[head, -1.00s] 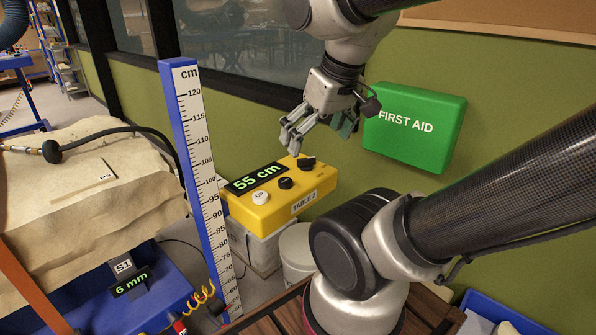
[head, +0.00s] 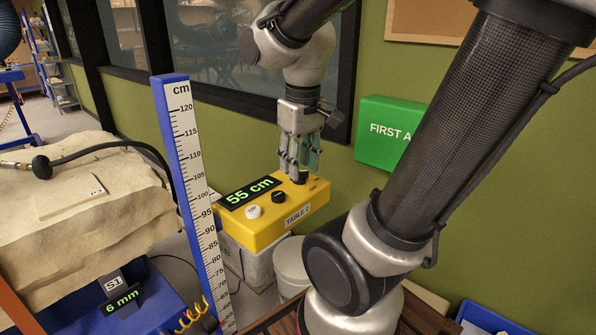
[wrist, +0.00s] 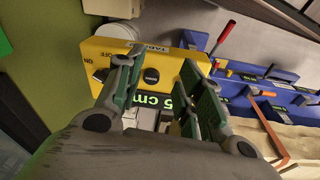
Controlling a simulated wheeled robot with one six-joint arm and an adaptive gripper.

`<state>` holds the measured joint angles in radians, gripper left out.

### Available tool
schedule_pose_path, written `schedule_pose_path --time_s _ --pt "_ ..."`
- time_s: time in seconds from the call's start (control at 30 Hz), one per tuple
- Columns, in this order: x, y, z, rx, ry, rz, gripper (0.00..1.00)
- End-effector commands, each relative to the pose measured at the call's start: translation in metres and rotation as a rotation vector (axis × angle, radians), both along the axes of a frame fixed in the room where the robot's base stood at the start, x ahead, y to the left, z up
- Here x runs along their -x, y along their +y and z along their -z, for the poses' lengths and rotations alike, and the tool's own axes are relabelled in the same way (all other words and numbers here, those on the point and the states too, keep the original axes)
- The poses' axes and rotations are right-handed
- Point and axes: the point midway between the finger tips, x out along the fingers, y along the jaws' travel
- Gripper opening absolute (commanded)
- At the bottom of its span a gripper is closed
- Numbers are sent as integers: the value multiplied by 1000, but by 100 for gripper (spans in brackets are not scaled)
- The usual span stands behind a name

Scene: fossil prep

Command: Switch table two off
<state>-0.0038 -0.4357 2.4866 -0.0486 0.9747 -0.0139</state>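The yellow control box (head: 262,222) labelled TABLE 2 has a display reading 55 cm, a white UP button (head: 254,212), a black button (head: 278,197) and a black knob (head: 298,178) at its far right end. In the wrist view the knob (wrist: 101,75) sits between ON and OFF labels, just left of one finger, partly hidden. The black button (wrist: 151,76) shows between the fingers there. My gripper (head: 299,170) points down, close above the knob end of the box. Its fingers are apart and hold nothing. I cannot tell whether they touch the knob.
A blue height scale (head: 190,170) in cm stands left of the box. A green first aid case (head: 380,130) hangs on the wall behind. A large pale block (head: 100,215) lies on a blue table at left, with a display reading 6 mm.

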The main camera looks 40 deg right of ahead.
Motion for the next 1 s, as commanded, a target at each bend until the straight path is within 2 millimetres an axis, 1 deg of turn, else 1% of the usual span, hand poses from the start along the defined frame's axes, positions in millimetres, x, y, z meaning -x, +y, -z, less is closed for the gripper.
schedule_pose_path --time_s 0.03,0.17,0.33,0.4,0.47,0.5,0.6,0.77,0.87,1.0 --pt "-14 -5 9 27 64 -44 34" --pt "-51 -21 28 106 199 -240 34" --pt "-98 -43 50 191 348 -577 34" --pt "-119 -53 54 225 398 -747 34" --pt "-131 -59 49 254 418 -871 34" --pt "-137 -62 42 271 422 -941 34" --pt "-142 -67 36 291 444 -1073 34" --pt "-141 -69 40 285 461 -1161 34" --pt "-139 -74 52 283 465 -1164 34" --pt "-135 -83 75 282 463 -1163 34"
